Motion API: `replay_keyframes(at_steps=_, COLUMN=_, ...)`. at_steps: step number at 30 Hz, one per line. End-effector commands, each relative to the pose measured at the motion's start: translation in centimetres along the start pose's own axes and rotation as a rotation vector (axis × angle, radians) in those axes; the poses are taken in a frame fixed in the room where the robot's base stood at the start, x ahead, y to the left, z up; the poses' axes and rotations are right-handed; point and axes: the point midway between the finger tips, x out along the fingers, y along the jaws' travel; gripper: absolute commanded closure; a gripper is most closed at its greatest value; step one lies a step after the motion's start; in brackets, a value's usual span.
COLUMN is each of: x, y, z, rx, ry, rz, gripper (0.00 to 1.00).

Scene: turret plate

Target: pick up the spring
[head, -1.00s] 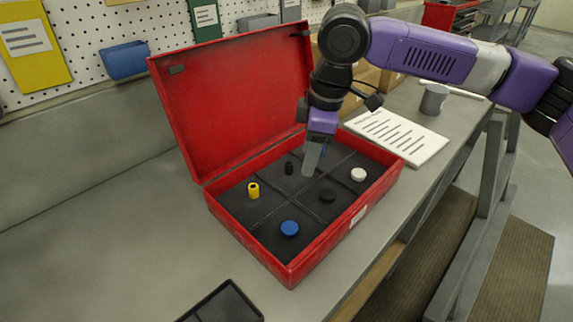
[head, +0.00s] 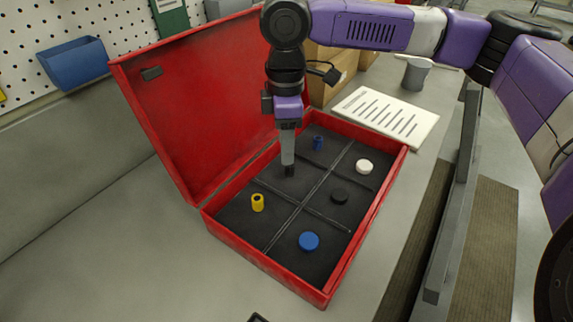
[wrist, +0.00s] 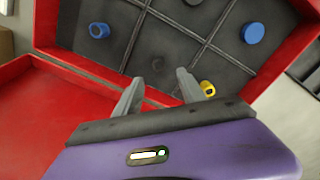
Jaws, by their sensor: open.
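Three short hollow cylinders stand in the red case's dark compartments; no coils show, so I cannot tell which is the spring. The black cylinder (head: 290,171) is in the back middle compartment, partly hidden by my gripper (head: 288,160). It shows faintly in the wrist view (wrist: 157,66) beyond the gap between my open fingers (wrist: 158,82). The yellow cylinder (head: 257,203) is in the compartment to its left, near the right fingertip in the wrist view (wrist: 208,88). The blue cylinder (head: 318,143) is in the back right compartment. My gripper is empty.
The red case (head: 215,227) has its lid (head: 195,110) raised behind it. A white disc (head: 364,166), a black disc (head: 340,195) and a blue disc (head: 309,241) lie in the front compartments. A printed sheet (head: 385,115) and a grey cup (head: 416,73) are to the right.

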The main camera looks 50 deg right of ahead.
Motion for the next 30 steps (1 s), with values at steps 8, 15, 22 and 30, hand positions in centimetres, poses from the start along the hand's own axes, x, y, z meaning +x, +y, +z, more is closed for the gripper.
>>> replay_keyframes(at_steps=8, x=3.2, y=0.2, z=1.2, rx=0.000, ry=-0.001, rz=-0.001, gripper=0.53)
replay_keyframes(at_steps=15, x=5.5, y=0.2, z=1.1, rx=0.000, ry=0.001, rz=0.000, gripper=0.53)
replay_keyframes(at_steps=22, x=5.5, y=0.2, z=1.0, rx=0.000, ry=0.001, rz=0.000, gripper=0.56)
replay_keyframes(at_steps=30, x=5.5, y=0.2, z=1.0, rx=0.000, ry=0.001, rz=0.000, gripper=1.00)
